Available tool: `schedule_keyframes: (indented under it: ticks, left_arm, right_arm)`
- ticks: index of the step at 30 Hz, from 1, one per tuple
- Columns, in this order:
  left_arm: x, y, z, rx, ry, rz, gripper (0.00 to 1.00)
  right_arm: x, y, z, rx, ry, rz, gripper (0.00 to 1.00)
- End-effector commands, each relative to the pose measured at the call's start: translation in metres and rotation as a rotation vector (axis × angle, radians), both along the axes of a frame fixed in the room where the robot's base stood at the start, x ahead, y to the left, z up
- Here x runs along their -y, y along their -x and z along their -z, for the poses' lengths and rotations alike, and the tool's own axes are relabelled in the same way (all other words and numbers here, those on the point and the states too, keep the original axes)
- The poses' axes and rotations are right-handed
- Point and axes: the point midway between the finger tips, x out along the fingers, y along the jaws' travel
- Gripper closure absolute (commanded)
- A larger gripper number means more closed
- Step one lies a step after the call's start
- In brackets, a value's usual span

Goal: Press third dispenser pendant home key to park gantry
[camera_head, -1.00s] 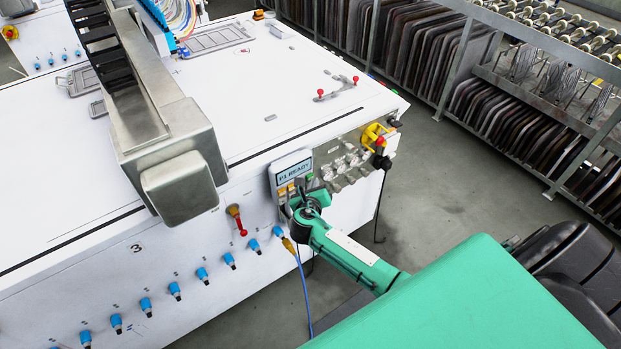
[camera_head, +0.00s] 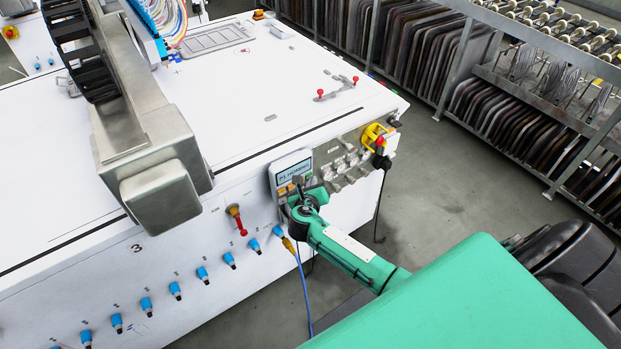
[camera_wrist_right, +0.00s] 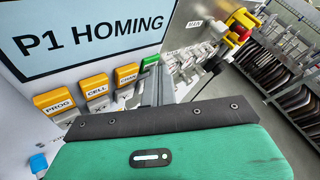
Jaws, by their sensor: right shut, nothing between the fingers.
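The pendant (camera_head: 291,170) is fixed to the front of the white machine, right of the number 3. Its display (camera_wrist_right: 90,35) reads "P1 HOMING" in the right wrist view. Below it is a row of yellow keys, including PROG (camera_wrist_right: 60,101) and CELL (camera_wrist_right: 97,86), with a green key (camera_wrist_right: 150,62) at the right end. My right gripper (camera_wrist_right: 157,82) is shut and empty, its fingertips at the green key; I cannot tell whether they touch. The fingers partly hide the key. The metal gantry head (camera_head: 160,192) hangs over the machine top. My left gripper is out of view.
A yellow and red switch (camera_head: 376,137) with a hanging black cable is right of the pendant. A red-handled valve (camera_head: 237,220) and several blue fittings line the front panel. A blue cable (camera_head: 304,290) hangs below my right gripper. Racks (camera_head: 400,50) stand behind clear floor.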

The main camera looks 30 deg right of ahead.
Motion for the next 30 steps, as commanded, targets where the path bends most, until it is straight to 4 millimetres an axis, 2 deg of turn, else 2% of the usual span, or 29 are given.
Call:
schedule_keyframes:
  ticks: [5, 13, 24, 30]
  left_arm:
    - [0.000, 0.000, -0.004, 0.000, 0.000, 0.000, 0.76]
    - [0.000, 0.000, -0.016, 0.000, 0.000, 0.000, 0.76]
    - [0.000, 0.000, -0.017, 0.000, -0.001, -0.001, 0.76]
    - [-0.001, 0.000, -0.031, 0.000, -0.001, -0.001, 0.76]
  right_arm:
    - [0.000, 0.002, -0.002, 0.001, 0.000, 0.000, 1.00]
    - [0.002, 0.016, -0.003, 0.000, 0.001, -0.001, 1.00]
    - [0.002, 0.019, -0.001, 0.001, 0.000, 0.000, 1.00]
    - [0.004, 0.036, -0.003, -0.003, 0.002, 0.000, 1.00]
